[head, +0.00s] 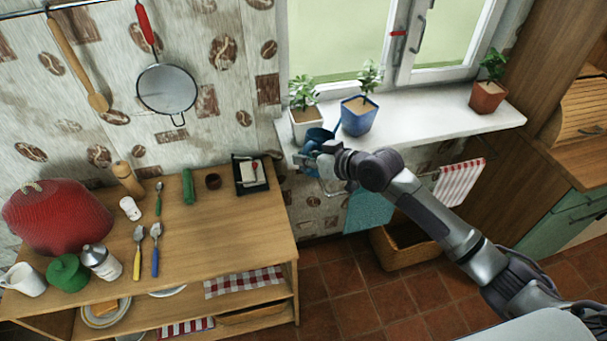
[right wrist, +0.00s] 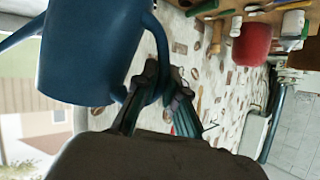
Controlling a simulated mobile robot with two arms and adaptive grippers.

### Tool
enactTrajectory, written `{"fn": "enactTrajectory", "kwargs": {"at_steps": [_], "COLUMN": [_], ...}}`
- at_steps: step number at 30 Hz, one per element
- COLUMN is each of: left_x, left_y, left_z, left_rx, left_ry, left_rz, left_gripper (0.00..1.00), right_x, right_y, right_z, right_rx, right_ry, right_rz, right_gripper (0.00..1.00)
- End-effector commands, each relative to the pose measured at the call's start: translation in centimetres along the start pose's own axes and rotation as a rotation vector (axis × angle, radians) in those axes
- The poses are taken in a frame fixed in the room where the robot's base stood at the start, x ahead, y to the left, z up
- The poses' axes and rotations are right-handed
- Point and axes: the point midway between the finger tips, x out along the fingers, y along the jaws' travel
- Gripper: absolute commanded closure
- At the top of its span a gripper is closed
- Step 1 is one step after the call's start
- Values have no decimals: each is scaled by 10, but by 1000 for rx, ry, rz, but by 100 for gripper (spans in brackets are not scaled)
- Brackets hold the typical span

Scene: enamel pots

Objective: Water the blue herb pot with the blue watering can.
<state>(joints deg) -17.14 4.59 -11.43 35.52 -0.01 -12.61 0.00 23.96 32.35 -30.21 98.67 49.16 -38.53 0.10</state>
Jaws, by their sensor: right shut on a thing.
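The blue herb pot (head: 357,119), square with a green plant, stands on the white windowsill. The blue watering can (head: 317,137) is at the sill's front edge, left of the blue pot and in front of the white pot. My right gripper (head: 318,161) is shut on the can's handle. In the right wrist view the can (right wrist: 92,50) fills the upper left, its spout pointing left, and its curved handle passes between the fingers (right wrist: 156,98). I cannot tell whether the can touches the sill. My left gripper is out of view.
A white herb pot (head: 305,124) stands close behind the can. A terracotta pot (head: 487,97) is far right on the windowsill (head: 430,115). A wooden table (head: 215,228) with kitchenware is at left. A basket (head: 405,247) stands on the floor below the sill.

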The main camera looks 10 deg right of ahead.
Motion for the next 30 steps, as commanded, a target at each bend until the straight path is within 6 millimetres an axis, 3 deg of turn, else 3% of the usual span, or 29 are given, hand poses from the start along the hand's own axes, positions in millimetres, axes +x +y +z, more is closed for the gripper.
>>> {"fn": "enactTrajectory", "kwargs": {"at_steps": [1, 4, 12, 30], "left_x": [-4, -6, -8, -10], "left_y": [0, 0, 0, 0], "left_z": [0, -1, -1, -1], "left_rx": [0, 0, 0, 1], "left_ry": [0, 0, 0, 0], "left_rz": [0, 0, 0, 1], "left_gripper": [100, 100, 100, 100], "right_x": [1, 3, 2, 0], "right_y": [15, 36, 66, 70], "right_z": [-15, -28, -48, -55], "right_rx": [-2, 10, 32, 55], "right_ry": [5, 5, 5, 1], "right_rz": [5, 7, 19, 13], "right_gripper": [100, 100, 100, 100]}}
